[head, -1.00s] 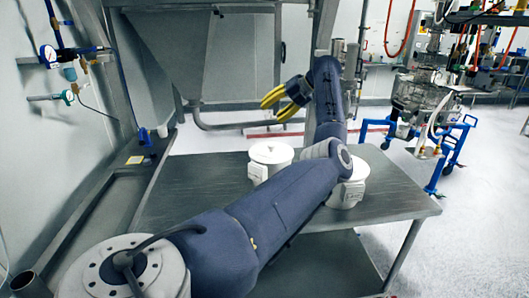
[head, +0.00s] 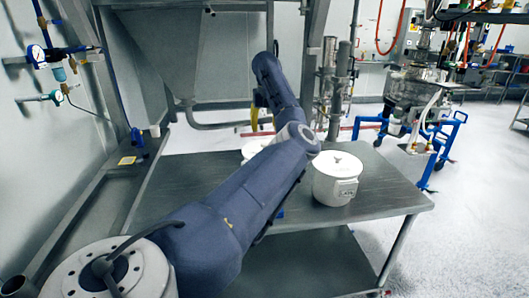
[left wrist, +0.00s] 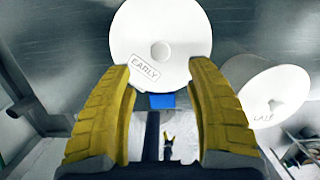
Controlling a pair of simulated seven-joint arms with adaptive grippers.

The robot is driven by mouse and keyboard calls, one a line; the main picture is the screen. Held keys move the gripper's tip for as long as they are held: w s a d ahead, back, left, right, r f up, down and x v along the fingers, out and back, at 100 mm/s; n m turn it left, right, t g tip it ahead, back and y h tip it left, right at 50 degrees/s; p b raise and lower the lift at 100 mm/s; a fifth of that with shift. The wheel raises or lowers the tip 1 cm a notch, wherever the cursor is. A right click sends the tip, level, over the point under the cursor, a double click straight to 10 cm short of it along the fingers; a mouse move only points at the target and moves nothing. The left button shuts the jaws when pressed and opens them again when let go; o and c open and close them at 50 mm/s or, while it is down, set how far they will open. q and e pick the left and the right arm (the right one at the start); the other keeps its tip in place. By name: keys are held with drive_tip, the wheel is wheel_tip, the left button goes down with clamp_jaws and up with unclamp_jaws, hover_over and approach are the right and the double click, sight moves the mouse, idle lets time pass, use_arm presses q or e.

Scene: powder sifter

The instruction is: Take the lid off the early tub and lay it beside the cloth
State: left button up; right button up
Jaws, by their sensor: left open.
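The early tub (left wrist: 190,25) is white with a white lid (left wrist: 145,40) on it, a round knob in the lid's middle and an "EARLY" label at its front. In the head view, the early tub (head: 247,149) is mostly hidden behind my left arm. My left gripper (left wrist: 160,66) has its yellow fingers open and empty, pointing at the label side of the lid. In the head view, the gripper (head: 254,122) hangs above that tub, partly hidden. A blue patch (left wrist: 160,101) in front of the early tub may be the cloth, and it barely shows in the head view (head: 280,212).
The late tub (head: 334,185), lidded, stands to the right on the metal table (head: 385,195); it also shows in the left wrist view (left wrist: 262,92). The table's right end is clear.

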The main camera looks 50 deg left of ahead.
sight(265, 143)
use_arm(q)
drive_tip(key=shift+w+a+f, duration=0.1)
drive_tip(key=shift+a+f, duration=0.1)
drive_tip(key=shift+f, duration=1.3)
drive_tip(key=shift+w+a+f, duration=0.15)
drive_tip(key=shift+f, duration=1.35)
drive_tip(key=shift+w+a+f, duration=0.1)
drive_tip(key=shift+a+f, duration=0.1)
drive_tip(key=shift+f, duration=1.3)
clamp_jaws()
